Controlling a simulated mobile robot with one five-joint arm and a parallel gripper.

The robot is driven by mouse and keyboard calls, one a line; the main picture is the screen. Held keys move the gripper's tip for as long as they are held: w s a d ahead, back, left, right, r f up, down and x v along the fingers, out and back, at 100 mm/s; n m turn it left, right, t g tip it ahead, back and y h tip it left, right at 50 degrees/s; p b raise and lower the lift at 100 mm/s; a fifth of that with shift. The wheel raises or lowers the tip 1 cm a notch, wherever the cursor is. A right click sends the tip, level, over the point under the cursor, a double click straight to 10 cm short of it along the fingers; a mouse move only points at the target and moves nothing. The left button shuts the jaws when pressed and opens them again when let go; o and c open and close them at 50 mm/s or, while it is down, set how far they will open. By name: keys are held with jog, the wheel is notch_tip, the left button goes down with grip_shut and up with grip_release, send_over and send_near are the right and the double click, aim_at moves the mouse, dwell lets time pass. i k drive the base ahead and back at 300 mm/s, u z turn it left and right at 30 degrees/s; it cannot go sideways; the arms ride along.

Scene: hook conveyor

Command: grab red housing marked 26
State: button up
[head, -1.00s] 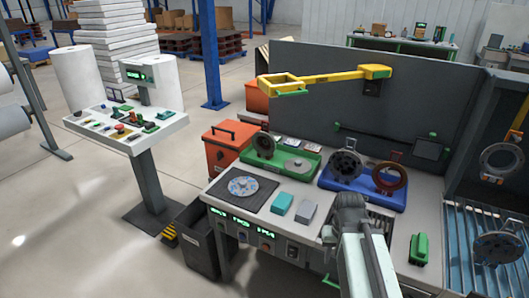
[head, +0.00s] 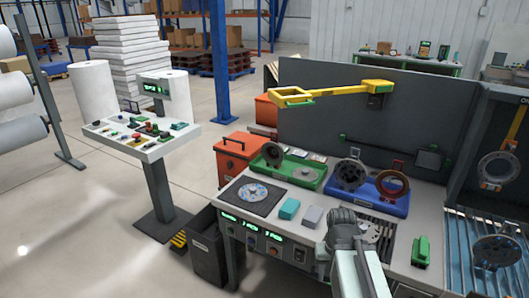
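A reddish-brown ring-shaped housing (head: 408,191) stands at the right end of the blue tray (head: 396,208) on the workbench. I cannot read a 26 or any other mark on it. A grey round flanged part (head: 350,174) stands to its left on the same tray. My gripper (head: 343,214) is at the lower middle, over the bench's front part, nearer to me than the blue tray and apart from the ring. Its fingers are seen from behind, so I cannot tell whether they are open or shut.
A green tray (head: 309,180) with round parts stands left of the blue tray. Teal (head: 289,208) and grey (head: 311,216) blocks lie in front. A yellow arm (head: 335,92) juts from the dark back panel (head: 420,110). A control stand (head: 160,190) is at left.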

aim_at(272, 152)
jog(key=u, duration=0.75)
jog(key=i, duration=1.45)
jog(key=u, duration=1.05)
jog(key=i, duration=0.5)
jog(key=u, duration=0.15)
jog(key=k, duration=0.8)
jog(key=u, duration=0.15)
jog(key=i, duration=0.9)
jog(key=z, duration=0.05)
